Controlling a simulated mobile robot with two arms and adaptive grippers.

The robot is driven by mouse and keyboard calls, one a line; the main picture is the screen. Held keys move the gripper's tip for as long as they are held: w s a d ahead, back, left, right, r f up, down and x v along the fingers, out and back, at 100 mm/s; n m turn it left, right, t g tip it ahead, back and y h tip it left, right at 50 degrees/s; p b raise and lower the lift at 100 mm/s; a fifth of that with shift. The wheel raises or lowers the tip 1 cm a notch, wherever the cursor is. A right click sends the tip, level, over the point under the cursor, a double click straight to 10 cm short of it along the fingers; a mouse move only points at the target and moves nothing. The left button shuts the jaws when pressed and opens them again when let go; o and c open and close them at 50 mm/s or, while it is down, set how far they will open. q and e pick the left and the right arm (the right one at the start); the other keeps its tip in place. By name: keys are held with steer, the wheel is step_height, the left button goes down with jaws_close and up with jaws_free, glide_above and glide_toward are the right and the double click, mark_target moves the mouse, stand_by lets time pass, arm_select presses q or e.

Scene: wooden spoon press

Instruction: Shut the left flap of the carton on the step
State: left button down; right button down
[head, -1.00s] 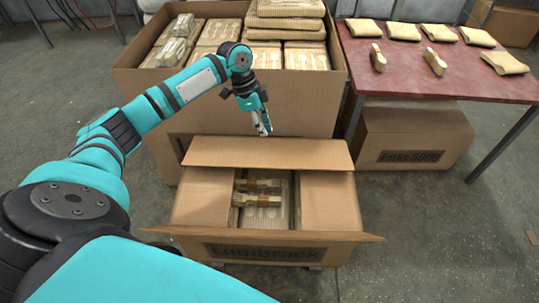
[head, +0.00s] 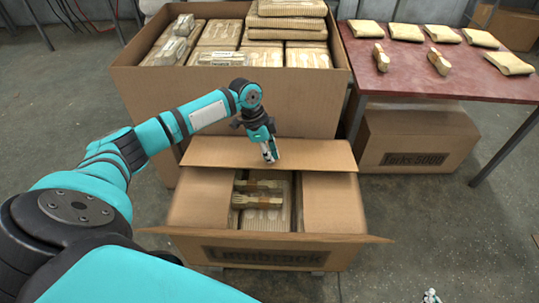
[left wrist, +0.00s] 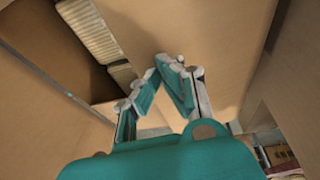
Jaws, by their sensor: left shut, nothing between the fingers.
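The carton (head: 300,255) stands low in front of me in the head view, with spoon bundles (head: 262,192) showing in the middle of its opening. Its left flap (head: 203,200) and right flap (head: 332,203) lie inward over the sides. The far flap (head: 215,153) stands up and the near flap (head: 270,237) sticks out toward me. My left gripper (head: 270,157) is shut and empty, in front of the far flap; contact cannot be told. In the left wrist view its fingertips (left wrist: 172,62) meet near bare cardboard. Tips of my right gripper (head: 430,297) show at the bottom edge.
A big carton (head: 230,105) full of wrapped packs stands close behind. At the right, a red table (head: 430,77) carries several packs and bundles, with a closed box (head: 415,145) under it. The floor (head: 440,225) at the right is clear.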

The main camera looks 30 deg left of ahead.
mark_target(269, 165)
steer(key=shift+s, duration=0.1)
